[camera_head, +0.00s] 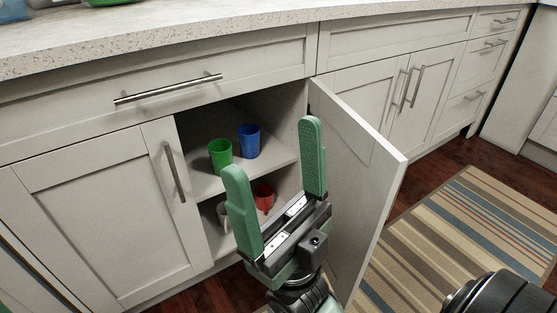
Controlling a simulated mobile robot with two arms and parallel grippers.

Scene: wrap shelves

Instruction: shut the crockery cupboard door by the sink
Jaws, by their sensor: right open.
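The crockery cupboard door (365,165), a pale panel, stands swung open, hinged at the right side of the opening. My right gripper (273,149) has green fingers spread wide with nothing between them. It is in front of the cupboard opening, to the left of the door. Its right finger overlaps the door's hinge side in the picture; I cannot tell whether they touch. Inside, a green cup (220,156) and a blue cup (249,141) stand on the upper shelf (205,185). Below are a red cup (264,196) and a white mug (223,215), partly hidden by my gripper. My left gripper is not in view.
A shut cupboard door (110,215) with a bar handle is left of the opening, and a shut drawer (170,85) is above it. The speckled countertop (190,35) runs above. A striped rug (470,225) lies on the dark wood floor to the right.

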